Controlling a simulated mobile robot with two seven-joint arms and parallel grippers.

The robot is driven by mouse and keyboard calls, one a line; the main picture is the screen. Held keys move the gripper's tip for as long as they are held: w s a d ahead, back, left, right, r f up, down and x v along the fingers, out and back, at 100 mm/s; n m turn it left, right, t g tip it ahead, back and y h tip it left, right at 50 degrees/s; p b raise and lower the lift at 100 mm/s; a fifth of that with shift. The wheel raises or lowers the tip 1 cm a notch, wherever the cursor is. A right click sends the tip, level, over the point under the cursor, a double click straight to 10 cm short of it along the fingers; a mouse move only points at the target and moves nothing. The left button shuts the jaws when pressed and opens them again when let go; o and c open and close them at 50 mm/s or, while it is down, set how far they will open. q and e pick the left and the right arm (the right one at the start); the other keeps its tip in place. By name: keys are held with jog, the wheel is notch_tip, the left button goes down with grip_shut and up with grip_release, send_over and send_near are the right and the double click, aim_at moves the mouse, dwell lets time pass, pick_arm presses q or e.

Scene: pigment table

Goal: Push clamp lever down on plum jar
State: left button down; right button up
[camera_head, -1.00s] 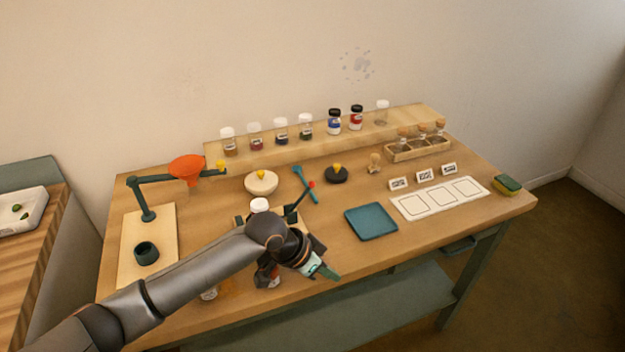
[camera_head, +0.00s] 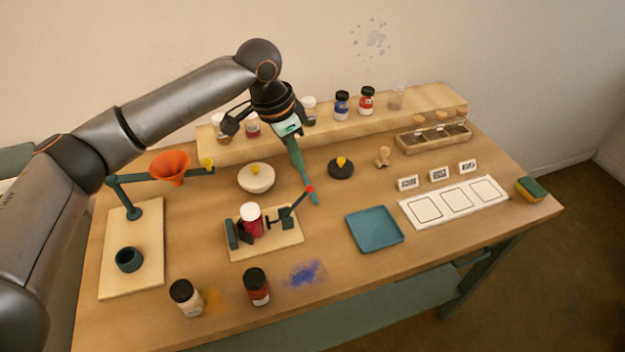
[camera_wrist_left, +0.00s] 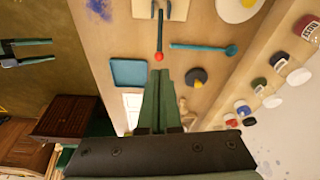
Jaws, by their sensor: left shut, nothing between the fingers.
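The plum jar (camera_head: 251,222), dark red with a white lid, stands upright in the clamp on a pale board (camera_head: 287,241). The clamp lever (camera_head: 296,203) slants up to the right from the clamp and ends in a red tip, which also shows in the wrist view (camera_wrist_left: 158,57). My left gripper (camera_head: 301,170) is shut and empty, pointing down behind the lever. In the wrist view its green fingers (camera_wrist_left: 160,74) lie together, their tips appearing close to the red tip; contact cannot be told. My right gripper (camera_wrist_left: 30,53) shows open and empty over the floor.
A funnel stand (camera_head: 132,211) is at left. Dark-lidded jars (camera_head: 186,299) (camera_head: 256,288) stand in front. A blue tray (camera_head: 374,230) lies right of the clamp.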

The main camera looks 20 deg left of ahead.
aim_at(308, 187)
pick_arm(q)
jog(key=shift+s, duration=0.2)
jog(key=b+x, duration=0.1)
jog(key=x, duration=0.5)
jog(key=shift+w+d+f+b, duration=0.15)
jog(key=shift+f+b, duration=0.4)
jog(key=shift+b, duration=0.4)
